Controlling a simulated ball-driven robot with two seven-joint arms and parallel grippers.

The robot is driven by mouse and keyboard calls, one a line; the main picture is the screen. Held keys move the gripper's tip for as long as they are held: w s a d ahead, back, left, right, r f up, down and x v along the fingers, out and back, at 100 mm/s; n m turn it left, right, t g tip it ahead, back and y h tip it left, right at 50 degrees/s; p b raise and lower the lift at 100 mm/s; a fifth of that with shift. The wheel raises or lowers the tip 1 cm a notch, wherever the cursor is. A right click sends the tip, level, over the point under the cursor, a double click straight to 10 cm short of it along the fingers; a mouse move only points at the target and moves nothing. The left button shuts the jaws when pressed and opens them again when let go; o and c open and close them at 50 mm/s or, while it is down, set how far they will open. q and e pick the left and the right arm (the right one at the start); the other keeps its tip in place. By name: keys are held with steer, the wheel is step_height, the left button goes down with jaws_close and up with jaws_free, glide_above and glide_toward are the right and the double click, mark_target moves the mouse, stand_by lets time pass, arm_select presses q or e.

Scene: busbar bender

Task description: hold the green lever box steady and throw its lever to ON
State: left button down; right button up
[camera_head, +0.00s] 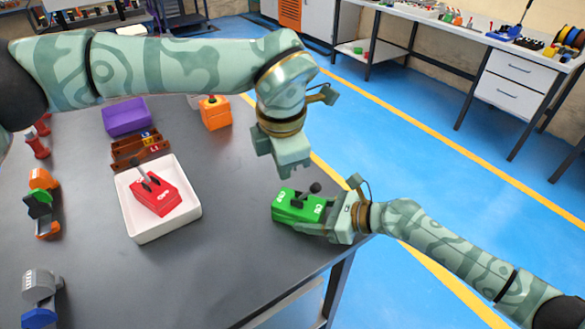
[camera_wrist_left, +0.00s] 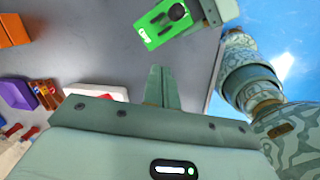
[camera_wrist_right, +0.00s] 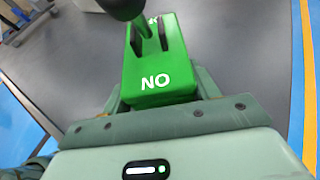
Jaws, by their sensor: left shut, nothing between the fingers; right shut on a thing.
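The green lever box (camera_head: 291,210) sits near the right edge of the dark table. It also shows in the left wrist view (camera_wrist_left: 152,33) and the right wrist view (camera_wrist_right: 158,75). Its black-knobbed lever (camera_head: 315,188) leans to the right in the head view. The letters "NO" show on the box end nearest the right wrist camera. My right gripper (camera_head: 322,224) is shut on the box, with fingers along its sides. My left gripper (camera_head: 292,168) is shut and empty, above and behind the box, apart from the lever.
A white tray (camera_head: 190,221) holding a red lever box (camera_head: 158,201) stands to the left. An orange box (camera_head: 215,117), a purple bin (camera_head: 125,116) and a brown rack (camera_head: 130,160) lie farther back. Bare table lies between tray and green box.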

arm_select(q)
steer(key=s+d+r, duration=0.3)
steer(key=r, duration=0.4)
steer(key=shift+d, duration=0.4)
arm_select(e)
steer(key=shift+d, duration=0.1)
arm_select(q)
steer(key=shift+w, duration=0.1)
arm_select(e)
steer(key=o, duration=1.3)
steer(key=shift+c, duration=0.2)
